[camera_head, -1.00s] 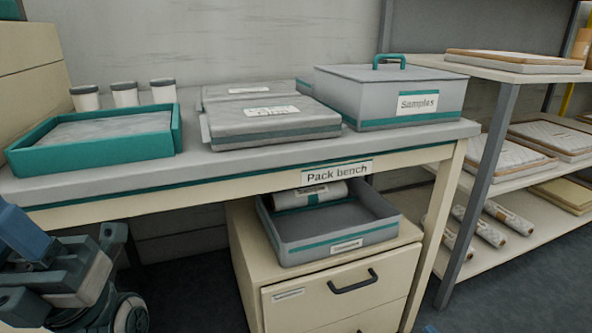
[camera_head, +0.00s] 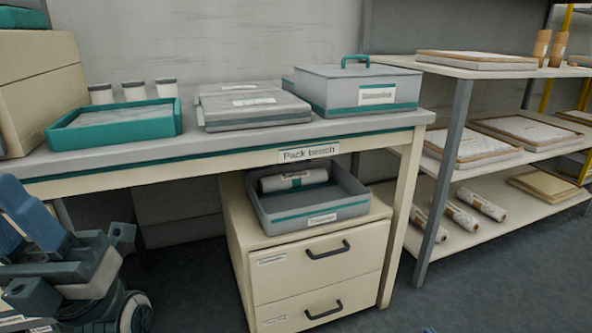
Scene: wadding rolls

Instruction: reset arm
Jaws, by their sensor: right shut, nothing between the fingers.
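Only a tiny blue piece of my right gripper (camera_head: 430,329) shows at the bottom edge, right of centre. It is shut and empty, and touches nothing that I can see. The rest of the right arm is out of frame. Dark and blue links of mine fill the lower left corner. I cannot make out my left gripper there.
The pack bench (camera_head: 225,157) carries a teal tray (camera_head: 60,142), grey packs (camera_head: 255,108) and a samples box (camera_head: 345,88). Below, a drawer unit (camera_head: 320,268) holds a grey tray (camera_head: 300,215) with a roll (camera_head: 295,180). Shelving (camera_head: 450,160) stands right. Floor (camera_head: 500,280) is clear.

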